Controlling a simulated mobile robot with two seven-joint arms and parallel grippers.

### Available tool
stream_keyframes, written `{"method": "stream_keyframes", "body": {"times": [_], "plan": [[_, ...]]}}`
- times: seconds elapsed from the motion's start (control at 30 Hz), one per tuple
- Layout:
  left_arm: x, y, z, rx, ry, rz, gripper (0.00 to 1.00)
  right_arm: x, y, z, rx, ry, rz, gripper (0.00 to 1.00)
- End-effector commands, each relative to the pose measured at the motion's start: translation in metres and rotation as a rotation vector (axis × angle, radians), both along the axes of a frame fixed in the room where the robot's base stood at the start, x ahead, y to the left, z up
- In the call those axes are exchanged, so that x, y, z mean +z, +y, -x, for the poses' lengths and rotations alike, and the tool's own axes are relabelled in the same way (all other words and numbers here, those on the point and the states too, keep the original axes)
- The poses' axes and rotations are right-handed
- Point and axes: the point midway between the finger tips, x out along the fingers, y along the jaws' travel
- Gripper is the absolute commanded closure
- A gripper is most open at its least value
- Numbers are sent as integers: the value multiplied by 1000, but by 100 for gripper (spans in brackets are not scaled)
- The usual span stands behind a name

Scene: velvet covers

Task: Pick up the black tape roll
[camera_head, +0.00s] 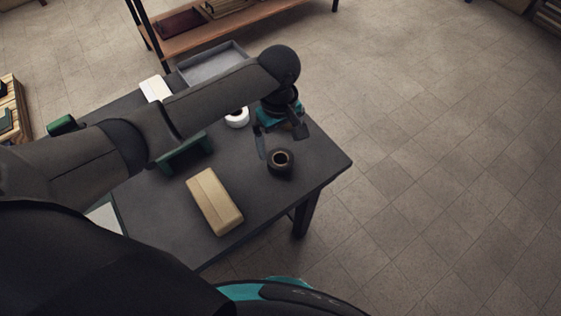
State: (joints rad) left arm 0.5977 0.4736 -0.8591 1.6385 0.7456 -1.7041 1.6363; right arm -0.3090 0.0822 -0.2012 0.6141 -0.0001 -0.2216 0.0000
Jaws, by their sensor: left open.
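The black tape roll (281,169) lies flat on the dark table (315,172) near its right corner, with its tan inner ring facing up. My left gripper (281,147) hangs from the left arm, which reaches across the table from the left. Its two fingers are apart, pointing down, just above and behind the tape roll in the picture. Nothing shows between the fingers. I cannot tell whether a finger touches the roll. My right gripper does not show.
A white tape roll (237,118) lies behind the black one, partly under my arm. A tan box (214,201) lies in front. A grey tray (213,63) stands at the back, and a green object (186,154) sits partly hidden below my arm. Open floor lies right.

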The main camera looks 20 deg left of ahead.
Motion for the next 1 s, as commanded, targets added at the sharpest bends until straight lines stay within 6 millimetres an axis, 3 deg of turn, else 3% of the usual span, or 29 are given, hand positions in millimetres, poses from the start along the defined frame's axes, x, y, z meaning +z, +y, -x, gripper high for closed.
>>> {"method": "stream_keyframes", "body": {"times": [0.1,0.27,0.6,0.9,1.0], "plan": [[-17,0,0,-1,1,0,0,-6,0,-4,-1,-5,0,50],[-25,-1,0,-2,-1,1,0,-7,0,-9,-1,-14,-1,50],[-71,-4,3,-2,-1,-1,0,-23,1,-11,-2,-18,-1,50],[-73,-4,3,-3,-2,1,0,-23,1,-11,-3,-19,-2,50],[-73,-4,3,-3,-2,1,11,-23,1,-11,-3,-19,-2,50]]}}
